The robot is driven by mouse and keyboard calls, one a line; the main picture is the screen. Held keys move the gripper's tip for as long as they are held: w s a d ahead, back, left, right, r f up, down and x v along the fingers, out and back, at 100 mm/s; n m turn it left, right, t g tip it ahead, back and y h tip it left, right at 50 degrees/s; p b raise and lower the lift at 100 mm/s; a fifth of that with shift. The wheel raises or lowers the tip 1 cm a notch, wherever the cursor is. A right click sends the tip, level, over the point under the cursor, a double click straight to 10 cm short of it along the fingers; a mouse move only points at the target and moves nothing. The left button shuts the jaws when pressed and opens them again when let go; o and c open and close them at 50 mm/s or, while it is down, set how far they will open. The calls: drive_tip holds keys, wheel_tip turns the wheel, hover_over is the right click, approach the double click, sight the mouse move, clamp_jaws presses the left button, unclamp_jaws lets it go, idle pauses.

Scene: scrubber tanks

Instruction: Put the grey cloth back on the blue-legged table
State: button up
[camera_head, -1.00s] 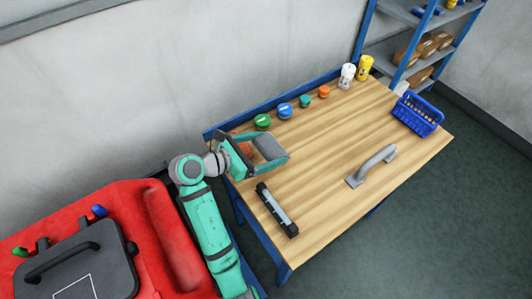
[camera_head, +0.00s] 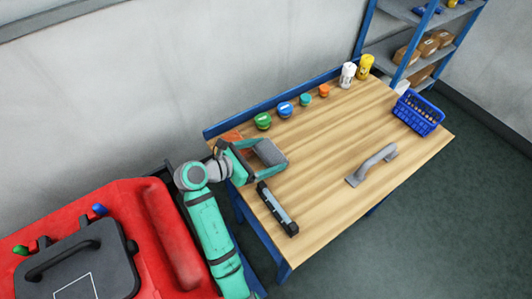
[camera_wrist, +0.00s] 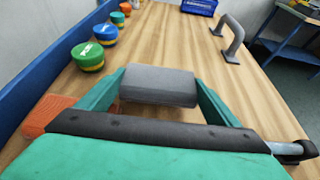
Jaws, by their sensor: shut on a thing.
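The grey cloth (camera_head: 269,152) is a folded, padded block over the left end of the blue-legged table (camera_head: 325,185). My gripper (camera_head: 265,154) is shut on it, with one green finger on each side. In the wrist view the cloth (camera_wrist: 158,85) spans between the fingertips, above the wooden top (camera_wrist: 165,40). I cannot tell whether its underside touches the wood.
An orange textured block (camera_wrist: 48,114) lies left of my gripper. Green (camera_head: 263,121), blue (camera_head: 285,109), teal and orange lidded tubs line the back edge. A black-and-grey bar (camera_head: 277,208) lies in front; a grey handle (camera_head: 372,165) and blue basket (camera_head: 418,113) stand right. The middle is clear.

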drive_tip(key=o, duration=1)
drive_tip(key=shift+r, duration=0.25)
drive_tip(key=v, duration=1.2)
drive_tip(key=shift+r, duration=0.25)
drive_tip(key=shift+a, duration=0.1)
